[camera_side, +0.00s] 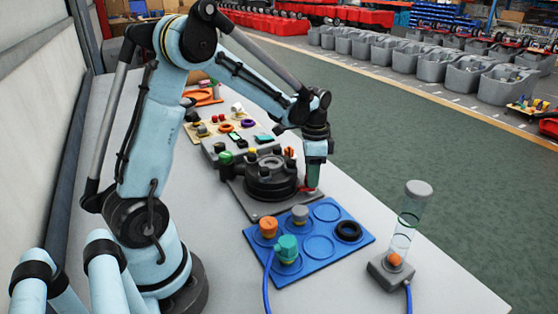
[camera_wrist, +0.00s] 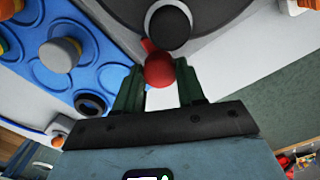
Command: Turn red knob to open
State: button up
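The red knob (camera_wrist: 159,69) is a small rounded red piece at the edge of a dark grey round-topped unit (camera_side: 270,176). In the side view the red knob (camera_side: 309,189) shows only as a bit of red below my gripper (camera_side: 314,178). My gripper points down at the right side of the unit. In the wrist view my gripper (camera_wrist: 159,78) has its two green fingers apart, with the knob between their tips. The knob fills nearly the whole gap. I cannot tell whether the fingers touch it.
A blue tray (camera_side: 318,272) with orange, grey and teal knobs and a black ring lies in front of the unit. A clear tube (camera_side: 405,232) on a grey base stands to the right. Boards with small parts (camera_side: 237,127) lie behind.

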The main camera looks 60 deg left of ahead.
jog(key=shift+c, duration=1.1)
jog(key=shift+n, duration=0.4)
jog(key=n, duration=0.3)
jog(key=shift+n, duration=2)
jog(key=o, duration=1.1)
jog(key=shift+c, duration=0.2)
jog(key=shift+r, duration=0.1)
notch_tip(320, 180, up, 12)
